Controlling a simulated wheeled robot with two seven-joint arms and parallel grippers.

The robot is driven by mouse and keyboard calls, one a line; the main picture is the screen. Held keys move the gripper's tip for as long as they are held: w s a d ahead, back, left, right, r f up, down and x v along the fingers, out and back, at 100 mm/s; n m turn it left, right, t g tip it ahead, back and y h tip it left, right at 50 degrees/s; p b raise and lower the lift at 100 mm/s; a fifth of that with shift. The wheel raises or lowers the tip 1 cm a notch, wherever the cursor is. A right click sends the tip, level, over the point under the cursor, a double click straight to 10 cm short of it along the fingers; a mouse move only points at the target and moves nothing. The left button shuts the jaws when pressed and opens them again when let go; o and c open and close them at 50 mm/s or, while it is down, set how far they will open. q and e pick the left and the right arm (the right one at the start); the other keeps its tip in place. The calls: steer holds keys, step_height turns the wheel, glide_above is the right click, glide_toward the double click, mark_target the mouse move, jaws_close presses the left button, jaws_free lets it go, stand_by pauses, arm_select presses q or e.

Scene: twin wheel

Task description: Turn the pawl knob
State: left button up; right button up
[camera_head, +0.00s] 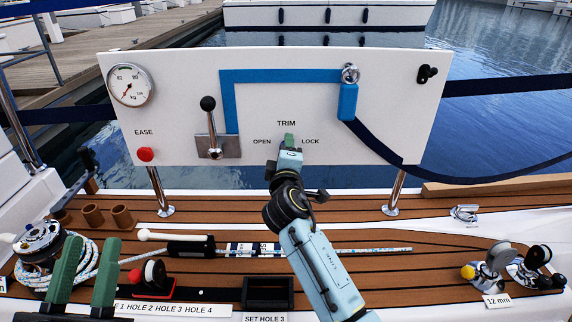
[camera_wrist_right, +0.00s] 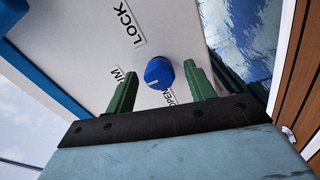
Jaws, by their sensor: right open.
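The blue round knob (camera_wrist_right: 158,74) with a white line mark is on the white panel (camera_head: 400,120). It is beside the words OPEN and LOCK, below TRIM. In the head view my right gripper (camera_head: 289,141) covers it. In the right wrist view my right gripper (camera_wrist_right: 160,80) is open, its green fingers on either side of the knob, with gaps showing. My left gripper (camera_head: 88,242) is at the lower left over the deck, its green fingers apart and nothing seen between them.
A lever (camera_head: 210,125) with a black ball and a red EASE button (camera_head: 145,154) are to the left on the panel. A blue strap (camera_head: 400,157) hangs at the right. A winch (camera_head: 42,243), a black tray (camera_head: 267,292) and blocks (camera_head: 490,268) are on the deck.

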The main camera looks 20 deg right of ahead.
arm_select(q)
step_height(320, 180, down, 13)
steer(key=a+g+y+p, duration=0.2)
steer(key=g+y+p, duration=0.1)
steer(key=g, duration=0.6)
steer(key=shift+w+r, duration=0.2)
steer(key=shift+w, duration=0.2)
arm_select(e)
steer(key=v, duration=1.3)
